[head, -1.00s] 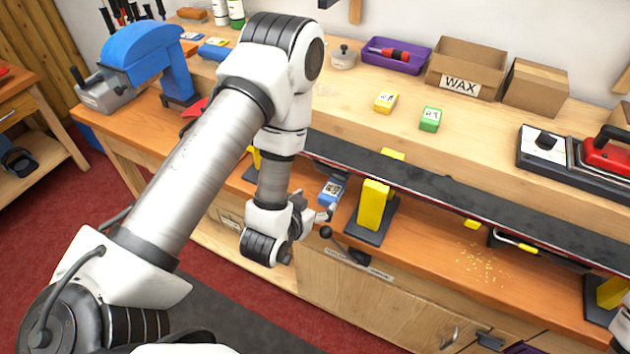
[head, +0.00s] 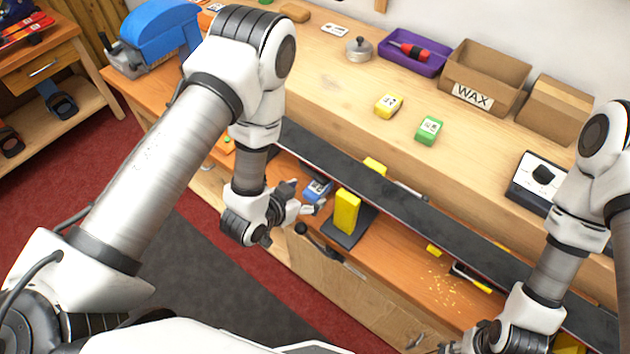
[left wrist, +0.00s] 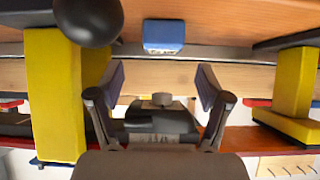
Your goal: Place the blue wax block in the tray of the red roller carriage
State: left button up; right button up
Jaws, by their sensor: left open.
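The blue wax block (head: 317,191) lies on the orange bench top, beside a yellow-topped support and near the long dark board. It also shows in the left wrist view (left wrist: 164,36), top centre, with a pale label. My left gripper (head: 310,208) is just in front of the block in the head view. Its fingers (left wrist: 160,92) are apart and empty in the left wrist view, with the block beyond them. My right gripper (head: 450,346) is at the bottom edge, too cut off to judge. I cannot make out the red roller carriage or its tray.
The long dark board (head: 400,205) runs over the bench on yellow supports (head: 346,212). A black ball knob (left wrist: 88,18) is close by in the left wrist view. Yellow (head: 388,105) and green (head: 429,130) blocks, a purple tray (head: 447,62) and a WAX box (head: 470,98) stand behind.

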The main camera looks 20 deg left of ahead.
aim_at(317, 187)
pick_arm(q)
jog(key=shift+w+f+b, duration=0.1)
jog(key=shift+f+b, duration=0.2)
jog(key=b+x, duration=0.3)
jog(key=x, duration=0.3)
jog(key=shift+w+f, duration=0.2)
jog(key=shift+w, duration=0.35)
jog(key=shift+r, duration=0.1)
jog(key=c, duration=1.4)
